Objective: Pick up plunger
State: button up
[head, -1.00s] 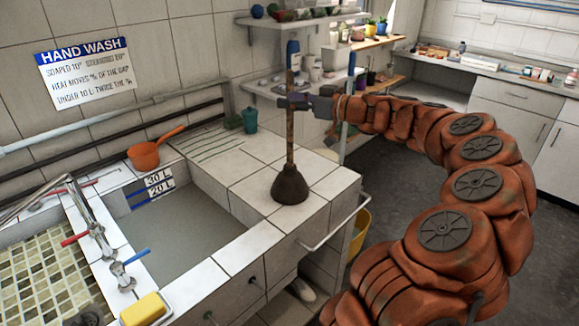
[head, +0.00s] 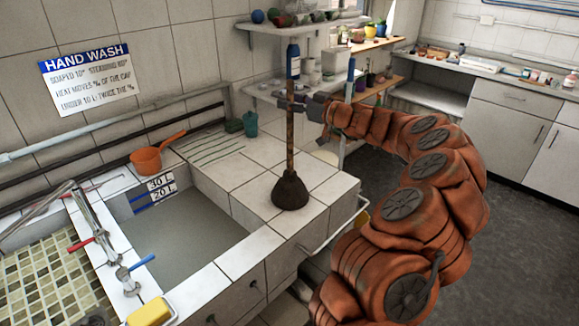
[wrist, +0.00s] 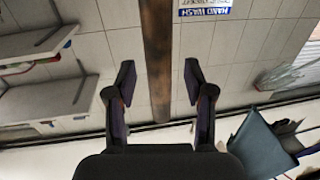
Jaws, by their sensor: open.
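The plunger has a dark rubber cup (head: 290,190) and a brown, worn handle (head: 290,145). It stands upright on the white tiled counter (head: 245,172), right of the basin. My gripper (head: 293,103) is at the upper part of the handle. In the wrist view, the handle (wrist: 156,55) runs between the two open fingers of my gripper (wrist: 159,78), with a visible gap on each side. The fingers do not appear to touch it.
A water-filled basin (head: 190,240) lies left of the plunger, with taps (head: 95,230) and a yellow sponge (head: 150,312). Shelves (head: 290,100) with bottles and pots are close behind the handle.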

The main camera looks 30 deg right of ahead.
jog(key=shift+w, duration=0.15)
jog(key=shift+c, duration=0.3)
grip_shut()
dwell(0.3)
